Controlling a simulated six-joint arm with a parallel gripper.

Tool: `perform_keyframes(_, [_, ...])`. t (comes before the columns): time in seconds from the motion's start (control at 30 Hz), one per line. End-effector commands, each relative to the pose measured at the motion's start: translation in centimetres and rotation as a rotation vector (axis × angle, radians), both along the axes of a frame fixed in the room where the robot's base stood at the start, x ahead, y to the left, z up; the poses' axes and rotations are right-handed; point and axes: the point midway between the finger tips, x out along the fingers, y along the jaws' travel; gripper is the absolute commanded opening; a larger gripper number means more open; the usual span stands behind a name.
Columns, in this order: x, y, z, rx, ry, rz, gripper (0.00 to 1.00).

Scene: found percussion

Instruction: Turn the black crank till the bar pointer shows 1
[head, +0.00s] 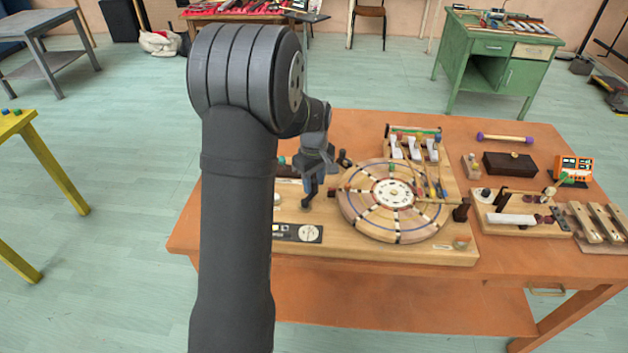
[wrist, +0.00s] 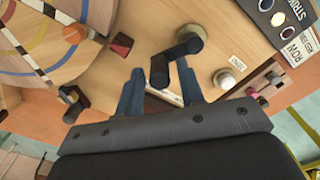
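The black crank (wrist: 187,42) stands on the wooden board in the wrist view, with a round knob at one end and an arm running toward my gripper. My gripper (wrist: 160,68) is open, its two blue-grey fingers on either side of the crank's near end. I cannot tell whether they touch it. In the head view my gripper (head: 309,193) points down at the board, left of the striped disc, and largely hides the crank. A black panel (head: 297,233) with a round white dial sits at the board's front. The pointer's reading is too small to make out.
The striped round disc (head: 393,232) lies just right of my gripper. A white knob (wrist: 224,79) stands close to the crank on its right in the wrist view. White levers (head: 414,149) stand behind the disc. Other instruments crowd the orange table's (head: 400,290) right side.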

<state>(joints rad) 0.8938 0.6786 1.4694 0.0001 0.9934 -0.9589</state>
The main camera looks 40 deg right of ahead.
Motion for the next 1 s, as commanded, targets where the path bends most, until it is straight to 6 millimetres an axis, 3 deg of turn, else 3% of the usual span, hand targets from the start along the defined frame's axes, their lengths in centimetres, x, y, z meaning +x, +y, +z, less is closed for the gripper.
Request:
perform_keyframes(0.3, [0.0, 0.0, 0.1, 0.000, 0.000, 0.000, 0.41])
perform_keyframes(0.47, [0.0, 0.0, 1.4, -0.002, -0.001, 0.000, 0.41])
perform_keyframes(1.0, [0.0, -0.1, 13.8, -0.003, -0.002, 0.000, 0.41])
